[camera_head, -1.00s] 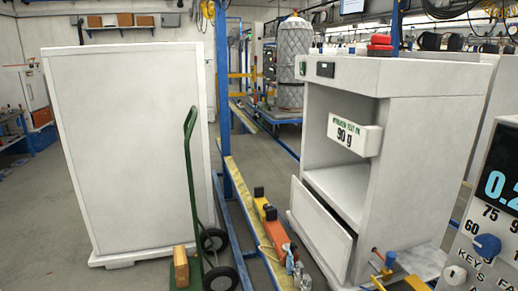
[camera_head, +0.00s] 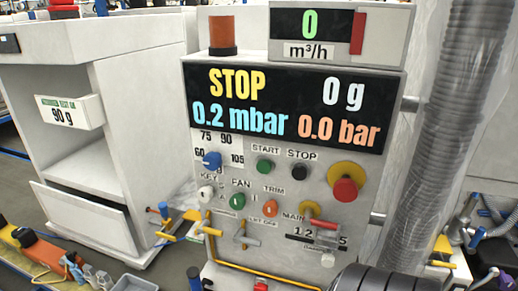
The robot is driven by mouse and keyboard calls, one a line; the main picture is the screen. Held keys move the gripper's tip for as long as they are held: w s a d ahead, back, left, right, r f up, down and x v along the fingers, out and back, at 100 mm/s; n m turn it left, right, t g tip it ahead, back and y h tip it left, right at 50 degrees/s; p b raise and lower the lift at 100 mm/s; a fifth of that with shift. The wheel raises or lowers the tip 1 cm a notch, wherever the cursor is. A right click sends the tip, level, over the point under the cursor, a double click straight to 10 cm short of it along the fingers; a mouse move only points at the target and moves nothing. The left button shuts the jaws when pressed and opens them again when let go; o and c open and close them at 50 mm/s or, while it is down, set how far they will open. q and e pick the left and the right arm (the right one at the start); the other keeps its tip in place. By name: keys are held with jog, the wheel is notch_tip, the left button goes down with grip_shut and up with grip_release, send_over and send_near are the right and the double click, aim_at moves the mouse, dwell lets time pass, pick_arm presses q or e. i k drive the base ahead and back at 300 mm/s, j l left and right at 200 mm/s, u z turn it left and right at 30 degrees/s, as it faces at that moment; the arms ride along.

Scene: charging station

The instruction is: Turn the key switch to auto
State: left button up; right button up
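The control panel (camera_head: 312,190) stands in the middle of the view, tilted a little in the picture. The key switch (camera_head: 206,193) is a small pale round knob on its left side, under the label KEY. Its slot and any position marks are too small to read, so I cannot tell which way it points. A blue selector knob (camera_head: 211,160) sits just above it, in a ring of numbers. The display (camera_head: 285,108) reads STOP, 0 g, 0.2 mbar and 0.0 bar.
A red emergency button (camera_head: 345,189) on yellow is at the panel's right. Green, black and orange controls fill the middle. Small valve handles (camera_head: 240,236) and yellow pipe lie below. A wide grey hose (camera_head: 455,110) stands right; a white cabinet (camera_head: 150,130) stands left.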

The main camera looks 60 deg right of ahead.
aim_at(205, 195)
jog(key=z, duration=1.85)
